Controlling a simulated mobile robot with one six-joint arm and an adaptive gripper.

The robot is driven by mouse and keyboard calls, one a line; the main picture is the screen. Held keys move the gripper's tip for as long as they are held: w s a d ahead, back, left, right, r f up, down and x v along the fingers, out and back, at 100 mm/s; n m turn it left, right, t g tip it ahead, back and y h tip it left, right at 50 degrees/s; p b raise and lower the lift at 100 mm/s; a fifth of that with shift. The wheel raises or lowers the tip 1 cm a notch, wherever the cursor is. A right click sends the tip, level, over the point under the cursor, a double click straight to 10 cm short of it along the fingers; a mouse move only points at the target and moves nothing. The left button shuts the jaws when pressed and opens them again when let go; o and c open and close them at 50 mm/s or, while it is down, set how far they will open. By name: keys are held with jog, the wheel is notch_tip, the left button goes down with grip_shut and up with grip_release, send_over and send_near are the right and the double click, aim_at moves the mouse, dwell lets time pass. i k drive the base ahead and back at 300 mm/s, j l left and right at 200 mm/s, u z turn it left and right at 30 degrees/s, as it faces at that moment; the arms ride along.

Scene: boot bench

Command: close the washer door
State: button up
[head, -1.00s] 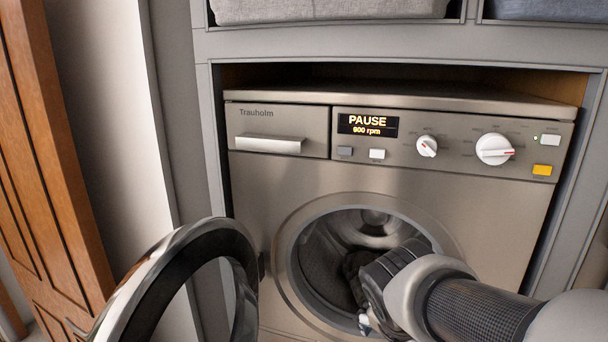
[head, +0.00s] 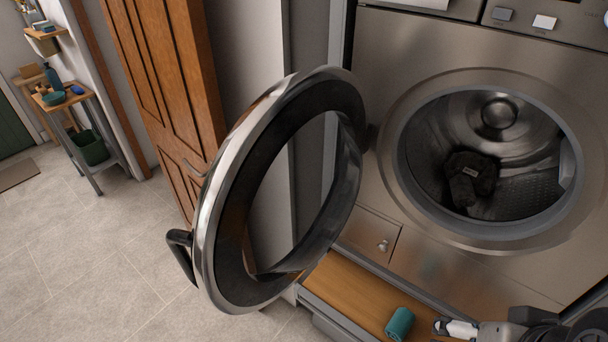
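The washer (head: 440,60) has its round door (head: 222,190) swung wide open to the left, hinged at the left of the opening. The door has a chrome rim, a dark inner ring and a black handle (head: 181,255) on its far left edge. The drum opening (head: 500,110) is uncovered, and a dark cloth item (head: 468,178) with a small label lies inside. My gripper (head: 448,327) is at the bottom right, below the opening and well right of the door, touching neither. It is partly cut off by the frame, and its finger opening is unclear.
A wooden ledge (head: 350,292) runs below the washer, with a teal cylinder (head: 399,324) on it just left of my gripper. A brown panelled door (head: 155,80) stands behind the washer door. The tiled floor (head: 90,250) at left is clear.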

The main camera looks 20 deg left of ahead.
aim_at(215, 266)
jog(key=j+z, duration=0.1)
jog(key=j, duration=0.35)
jog(key=k+j+z, duration=0.15)
jog(key=j, duration=0.3)
jog(key=k+j+z, duration=0.1)
jog(key=j, duration=0.35)
jog(key=k+j+z, duration=0.1)
jog(key=j, duration=0.3)
jog(key=k+j+z, duration=0.1)
jog(key=j, duration=0.35)
jog(key=k+l, duration=0.25)
jog(key=l+u, duration=0.05)
